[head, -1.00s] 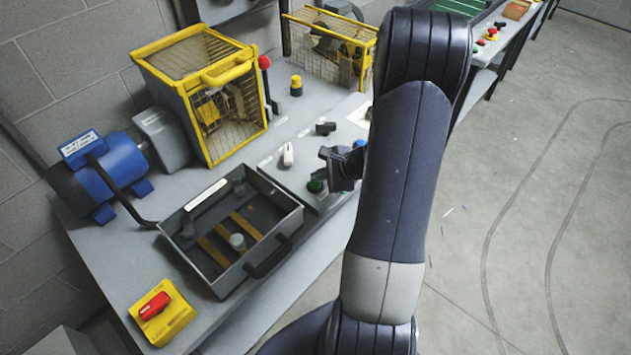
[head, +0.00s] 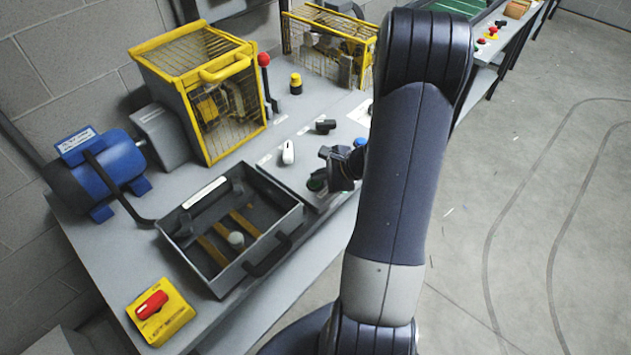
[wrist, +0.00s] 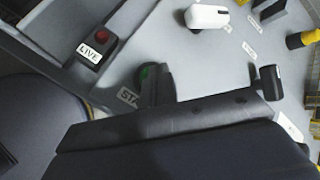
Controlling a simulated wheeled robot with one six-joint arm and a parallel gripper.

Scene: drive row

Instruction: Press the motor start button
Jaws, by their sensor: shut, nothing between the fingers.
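The green start button (head: 316,182) sits on the grey control panel, in the head view just left of my gripper. In the wrist view the green button (wrist: 145,78) shows as a dark green patch, partly hidden by a dark finger. A label reading "STA" (wrist: 129,97) lies beside it. My gripper (wrist: 160,82) is shut and empty, with its tip right at the button. I cannot tell whether it touches. In the head view my gripper (head: 327,172) is small and partly hidden by my arm. The blue motor (head: 100,172) stands at the left.
A red lamp labelled LIVE (wrist: 101,36), a white lever (wrist: 207,17) and a black knob (wrist: 270,80) are near the button. An open grey tray (head: 283,226), a yellow cage (head: 200,90) and a yellow box with red switch (head: 165,318) stand on the bench.

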